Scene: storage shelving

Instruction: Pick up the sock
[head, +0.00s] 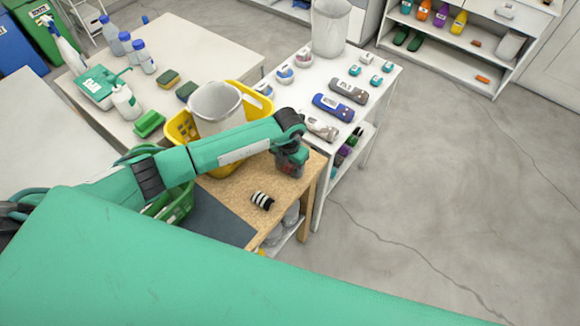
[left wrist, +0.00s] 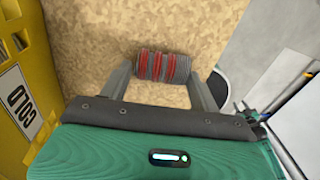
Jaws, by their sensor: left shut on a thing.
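A rolled grey sock with red stripes (left wrist: 165,67) sits between the fingertips of my left gripper (left wrist: 163,74) in the left wrist view, over the speckled tan tabletop. The gripper is shut on it. In the head view my left gripper (head: 290,168) points down over the wooden table's far right part, and the sock is mostly hidden by it. A second rolled sock, black and white striped (head: 262,201), lies on the table in front of the gripper. My right gripper is not in view.
A yellow basket (head: 179,131) stands beside the gripper; its wall (left wrist: 35,60) with a label fills the left of the left wrist view. A green basket (head: 180,207) is nearer. A white shelf unit (head: 385,83) with several small items stands to the right. Open floor lies farther right.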

